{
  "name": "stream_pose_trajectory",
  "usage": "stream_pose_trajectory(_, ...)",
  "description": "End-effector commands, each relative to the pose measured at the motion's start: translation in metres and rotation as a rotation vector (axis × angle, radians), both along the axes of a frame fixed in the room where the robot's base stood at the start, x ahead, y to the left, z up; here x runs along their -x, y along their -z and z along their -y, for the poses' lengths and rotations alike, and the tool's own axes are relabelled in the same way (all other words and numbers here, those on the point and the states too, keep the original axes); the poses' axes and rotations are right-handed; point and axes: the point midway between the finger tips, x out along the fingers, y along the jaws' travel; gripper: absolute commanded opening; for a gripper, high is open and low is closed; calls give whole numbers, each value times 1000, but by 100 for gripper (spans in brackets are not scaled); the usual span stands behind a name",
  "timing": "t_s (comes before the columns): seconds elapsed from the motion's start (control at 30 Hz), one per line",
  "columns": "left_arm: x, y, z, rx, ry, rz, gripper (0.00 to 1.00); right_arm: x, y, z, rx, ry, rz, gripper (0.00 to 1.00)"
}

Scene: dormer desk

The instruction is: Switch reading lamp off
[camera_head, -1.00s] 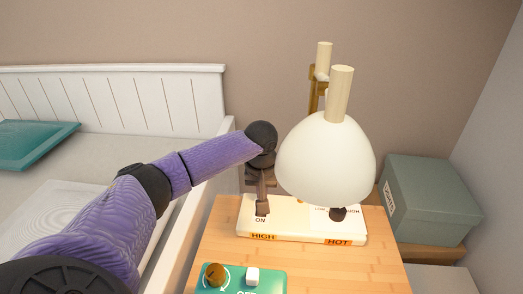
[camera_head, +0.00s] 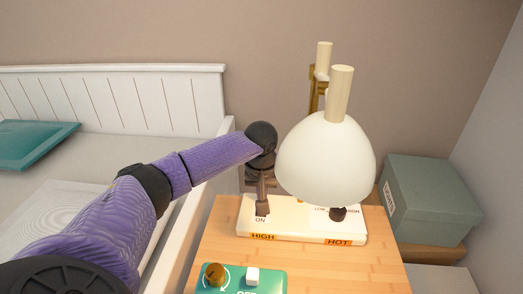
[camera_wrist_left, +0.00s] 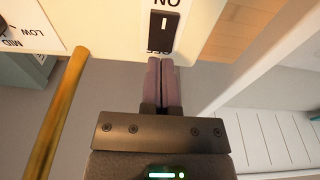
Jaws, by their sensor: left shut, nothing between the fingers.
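The reading lamp has a white dome shade (camera_head: 325,160) and a cream base (camera_head: 290,232) on the wooden desk. The base carries a rocker switch labelled ON, and my left gripper (camera_head: 262,208) is over it in the head view. In the left wrist view the black switch (camera_wrist_left: 162,30) shows between the ON and OFF labels. My left gripper's fingers (camera_wrist_left: 162,66) are shut and empty, with tips right at the OFF end. I cannot tell whether they touch the switch. My right gripper is not in view.
A green control box (camera_head: 240,283) with a brown knob and white button sits at the desk's front. A grey-green box (camera_head: 430,200) stands at right. A white bed frame (camera_head: 185,235) is on the left. A brass rod (camera_wrist_left: 62,120) crosses the left wrist view.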

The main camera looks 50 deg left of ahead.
Motion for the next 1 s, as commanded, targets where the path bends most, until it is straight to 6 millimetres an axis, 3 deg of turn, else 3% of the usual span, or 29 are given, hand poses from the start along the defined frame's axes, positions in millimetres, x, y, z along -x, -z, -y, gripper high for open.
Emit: stream_pose_trajectory(1.0, 0, 16, 0, -1, 0, -1, 0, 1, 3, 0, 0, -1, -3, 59)
